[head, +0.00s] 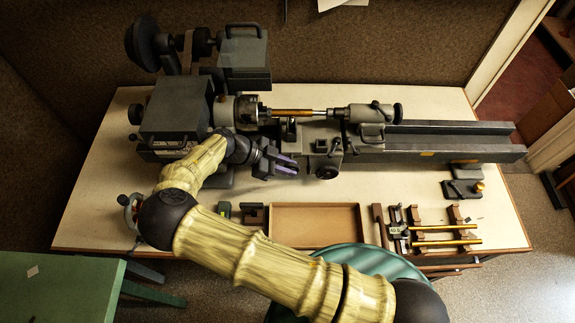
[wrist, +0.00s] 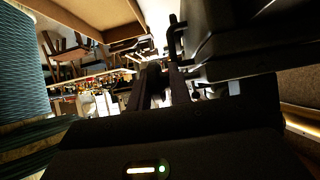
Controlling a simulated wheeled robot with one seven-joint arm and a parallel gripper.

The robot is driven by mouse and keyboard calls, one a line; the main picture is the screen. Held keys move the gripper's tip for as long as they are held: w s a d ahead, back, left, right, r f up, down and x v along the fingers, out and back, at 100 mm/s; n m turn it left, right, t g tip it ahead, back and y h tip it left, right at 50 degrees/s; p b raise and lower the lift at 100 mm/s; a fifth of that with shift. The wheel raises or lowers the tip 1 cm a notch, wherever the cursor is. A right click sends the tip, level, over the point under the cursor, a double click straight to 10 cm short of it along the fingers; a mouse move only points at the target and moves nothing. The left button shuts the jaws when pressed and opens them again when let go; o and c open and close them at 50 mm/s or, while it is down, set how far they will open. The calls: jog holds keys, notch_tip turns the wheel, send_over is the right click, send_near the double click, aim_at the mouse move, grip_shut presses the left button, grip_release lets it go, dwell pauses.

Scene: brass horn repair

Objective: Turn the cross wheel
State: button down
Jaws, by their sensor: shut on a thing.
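The lathe (head: 369,126) stands on the bench with a brass rod (head: 292,112) between its headstock and tailstock. The cross wheel looks to be at the front of the carriage (head: 326,165), in the middle of the lathe.
An empty brown tray (head: 316,207) lies at the bench's front, below my gripper. Right of it are a wooden-handled tool (head: 380,226) and a rack with brass rods (head: 445,242). A green table (head: 55,290) stands front left.

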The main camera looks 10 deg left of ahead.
aim_at(287, 165)
jog(key=c, duration=1.5)
grip_release()
jog(key=shift+s+f, duration=0.25)
jog(key=shift+s, duration=0.1)
jog(key=shift+s+r, duration=0.1)
jog(key=shift+r, duration=0.1)
jog(key=shift+r, duration=0.2)
jog(key=shift+w+r+b, duration=0.2)
jog(key=shift+r+b, duration=0.1)
notch_tip(287, 165, up, 9)
jog(key=b, duration=0.3)
jog(key=shift+b, duration=0.35)
